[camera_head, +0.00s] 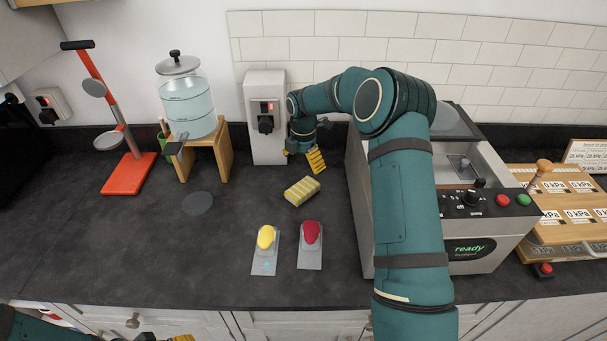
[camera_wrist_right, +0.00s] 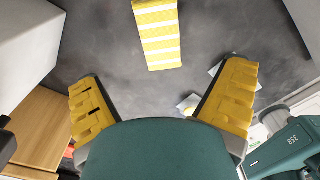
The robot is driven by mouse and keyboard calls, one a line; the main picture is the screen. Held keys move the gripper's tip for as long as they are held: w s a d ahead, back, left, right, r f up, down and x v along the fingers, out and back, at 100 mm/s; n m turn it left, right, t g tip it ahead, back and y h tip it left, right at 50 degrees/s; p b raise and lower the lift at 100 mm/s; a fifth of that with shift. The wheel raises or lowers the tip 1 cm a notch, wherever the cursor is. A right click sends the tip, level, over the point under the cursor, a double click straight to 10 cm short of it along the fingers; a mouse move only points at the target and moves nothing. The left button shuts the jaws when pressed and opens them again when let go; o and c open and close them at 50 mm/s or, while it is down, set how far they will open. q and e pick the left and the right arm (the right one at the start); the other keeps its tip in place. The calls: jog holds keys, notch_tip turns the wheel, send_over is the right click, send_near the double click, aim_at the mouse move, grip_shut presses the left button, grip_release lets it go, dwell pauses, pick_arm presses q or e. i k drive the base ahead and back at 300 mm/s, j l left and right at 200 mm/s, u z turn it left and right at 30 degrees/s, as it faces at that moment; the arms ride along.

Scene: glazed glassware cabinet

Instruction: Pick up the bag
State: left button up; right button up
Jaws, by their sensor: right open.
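The bag is a small yellow-and-white striped packet (camera_head: 301,190) lying flat on the dark counter. It also shows at the top middle of the right wrist view (camera_wrist_right: 158,35). My right gripper (camera_head: 303,158) is open and empty, behind the bag and apart from it in the head view. In the right wrist view its yellow fingers are spread wide (camera_wrist_right: 160,78), with the bag ahead of the gap between them. Only a bit of my left gripper (camera_head: 178,338) shows at the bottom edge; its jaws are mostly cut off.
A yellow button (camera_head: 266,237) and a red button (camera_head: 310,232) on grey plates stand in front of the bag. A white box (camera_head: 265,140) stands behind, and a grey machine (camera_head: 483,240) to the right. A water jar (camera_head: 187,100) sits on a wooden stand at left.

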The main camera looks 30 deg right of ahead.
aim_at(310, 252)
jog(key=k+j, duration=1.2)
jog(key=k, duration=0.1)
